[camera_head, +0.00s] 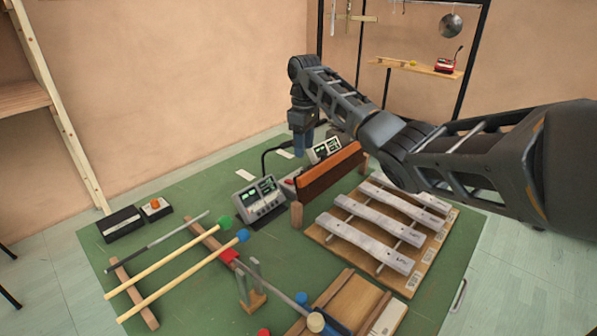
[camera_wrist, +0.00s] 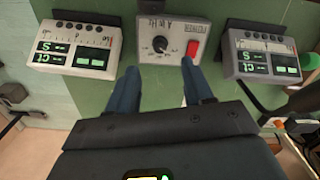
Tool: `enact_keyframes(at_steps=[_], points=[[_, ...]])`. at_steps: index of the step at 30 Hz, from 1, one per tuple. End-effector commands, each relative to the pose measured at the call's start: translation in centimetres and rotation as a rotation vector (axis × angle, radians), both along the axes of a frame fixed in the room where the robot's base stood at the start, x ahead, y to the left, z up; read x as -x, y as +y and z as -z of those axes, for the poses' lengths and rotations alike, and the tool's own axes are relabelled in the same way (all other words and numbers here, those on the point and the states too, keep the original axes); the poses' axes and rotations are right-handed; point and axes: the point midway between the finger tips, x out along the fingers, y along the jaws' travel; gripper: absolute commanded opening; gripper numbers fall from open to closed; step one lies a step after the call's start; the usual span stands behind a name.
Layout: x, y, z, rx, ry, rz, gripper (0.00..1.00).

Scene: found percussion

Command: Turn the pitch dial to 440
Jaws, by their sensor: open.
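The pitch dial (camera_wrist: 160,44) is a small dark round knob on a grey box (camera_wrist: 148,57) in the middle of the wrist view. Lettering above it looks like "A in Hz", upside down; the pointer's setting is too small to read. A red switch (camera_wrist: 193,47) sits beside the dial. My gripper (camera_wrist: 160,68) is open and empty, its two blue fingers apart on the near side of the box, with the dial showing between and beyond the tips. In the head view my gripper (camera_head: 303,143) points down above the bench, and the box (camera_head: 288,184) is partly hidden.
Grey meters with green displays flank the box, one at left (camera_wrist: 77,48) and one at right (camera_wrist: 262,55) in the wrist view. An orange-brown wooden bar (camera_head: 330,172), metal chime bars (camera_head: 370,245) and mallets (camera_head: 185,270) lie around on the green bench.

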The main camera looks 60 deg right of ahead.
Motion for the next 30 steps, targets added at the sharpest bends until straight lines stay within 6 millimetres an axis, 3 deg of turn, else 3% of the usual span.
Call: enact_keyframes(at_steps=[15,27,30], points=[[0.1,0.0,6.7,-0.002,0.002,0.0,0.51],[0.1,0.0,7.7,0.0,0.001,0.0,0.51],[0.1,0.0,7.7,0.0,0.001,0.0,0.43]])
